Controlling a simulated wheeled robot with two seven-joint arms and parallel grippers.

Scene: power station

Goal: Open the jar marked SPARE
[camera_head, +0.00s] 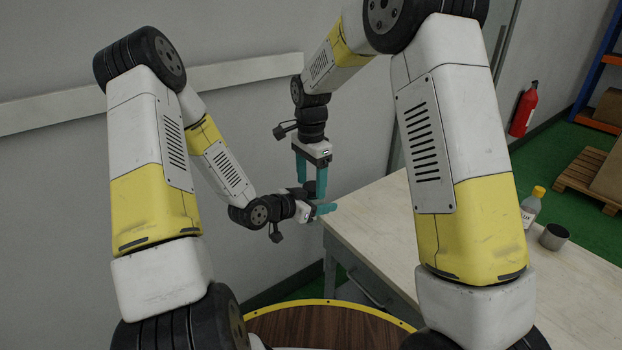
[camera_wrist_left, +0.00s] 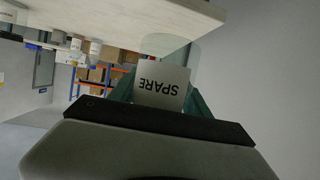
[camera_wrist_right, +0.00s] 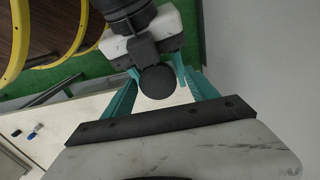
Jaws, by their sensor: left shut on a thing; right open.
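The jar marked SPARE (camera_wrist_left: 162,88) is clear with a white label, which appears upside down in the left wrist view. My left gripper (camera_head: 325,209) is shut on the jar, holding it off the table near the table's left corner. The jar's dark round lid (camera_wrist_right: 157,82) shows in the right wrist view. My right gripper (camera_head: 312,192) points down from above, open, with its fingers (camera_wrist_right: 163,88) on either side of the lid. Whether they touch it I cannot tell. In the head view the jar is mostly hidden by the grippers.
The pale table (camera_head: 385,222) stands to the right. A red extinguisher (camera_head: 524,109) hangs on the wall. A pallet (camera_head: 590,178) lies on the green floor. The table's near-left part is clear.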

